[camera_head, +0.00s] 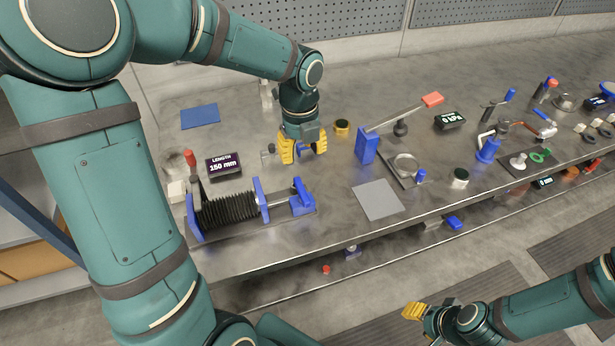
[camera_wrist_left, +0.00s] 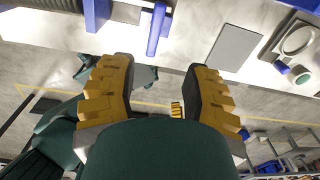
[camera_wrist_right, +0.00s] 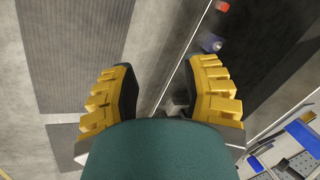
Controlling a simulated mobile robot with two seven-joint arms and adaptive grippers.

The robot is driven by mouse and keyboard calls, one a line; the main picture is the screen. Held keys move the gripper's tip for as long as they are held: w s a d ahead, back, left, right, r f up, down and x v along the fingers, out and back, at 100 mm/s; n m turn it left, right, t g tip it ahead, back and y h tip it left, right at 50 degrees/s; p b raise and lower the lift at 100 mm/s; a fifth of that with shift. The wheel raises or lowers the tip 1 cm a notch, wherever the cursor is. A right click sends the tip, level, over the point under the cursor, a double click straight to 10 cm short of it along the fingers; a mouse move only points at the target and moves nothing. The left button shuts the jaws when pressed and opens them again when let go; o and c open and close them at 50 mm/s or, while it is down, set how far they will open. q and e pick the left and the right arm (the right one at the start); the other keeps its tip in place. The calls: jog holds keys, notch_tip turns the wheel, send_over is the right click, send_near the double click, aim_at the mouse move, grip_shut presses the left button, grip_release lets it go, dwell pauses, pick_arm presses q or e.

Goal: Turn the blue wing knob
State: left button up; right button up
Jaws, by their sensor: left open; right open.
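A bellows fixture (camera_head: 228,208) with blue end plates lies on the bench. A blue wing-shaped piece (camera_head: 300,192) stands at its right end. I take this to be the blue wing knob. A blue bar, likely the same piece, shows in the left wrist view (camera_wrist_left: 157,28), above the gap between the fingertips. My left gripper (camera_head: 302,148) is open above and behind the fixture, fingers pointing down. A small blue patch shows between its fingers; I cannot tell what it belongs to. My right gripper (camera_head: 418,311) is open and empty, away from the bench over the floor.
A display (camera_head: 224,167) reading LENGTH 150 mm stands behind the bellows. A grey pad (camera_head: 378,199) lies right of the fixture. A blue lever press (camera_head: 367,146) with a red-tipped handle stands further right. More fixtures crowd the bench's right end. A blue mat (camera_head: 199,116) lies at the back left.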

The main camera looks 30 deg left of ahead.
aim_at(300, 186)
pick_arm(q)
jog(key=shift+m, duration=0.4)
jog(key=f+b, duration=0.1)
jog(key=f, duration=0.3)
jog(key=f+b, duration=0.1)
jog(key=f, duration=0.3)
jog(key=f+b, duration=0.1)
jog(key=f, duration=0.3)
jog(key=shift+a+f, duration=0.3)
jog(key=shift+a, duration=0.05)
jog(key=shift+c, duration=0.4)
grip_shut()
